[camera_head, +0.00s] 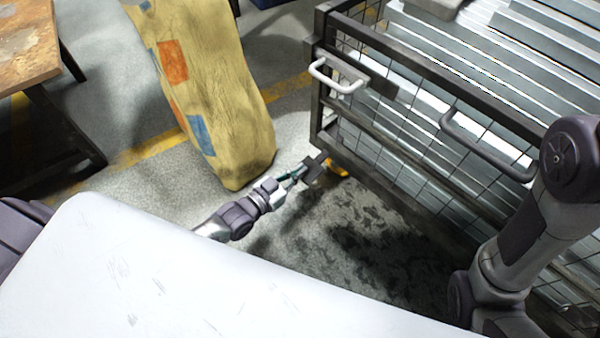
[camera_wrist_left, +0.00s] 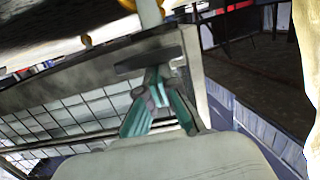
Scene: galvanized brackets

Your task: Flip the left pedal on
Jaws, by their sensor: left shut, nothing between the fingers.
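My left gripper (camera_head: 301,171) is low by the near left bottom corner of the wire cage cart (camera_head: 322,80). Its teal fingers (camera_wrist_left: 160,84) are shut with nothing between them. A dark flat plate (camera_wrist_left: 145,63), which looks like the left pedal, lies right at the fingertips in the left wrist view; it also shows in the head view (camera_head: 313,174). I cannot tell whether they touch or how the pedal is set. A yellow part (camera_head: 337,168) shows just beyond it under the cart. My right arm shows at the right, but its gripper is out of view.
The cart holds long galvanized metal pieces (camera_head: 480,60) and has light handles (camera_head: 335,78) on its side. A tall yellow patched sack (camera_head: 205,90) stands left of my left gripper. A worn table (camera_head: 28,45) is at the upper left. Stained floor lies before the cart.

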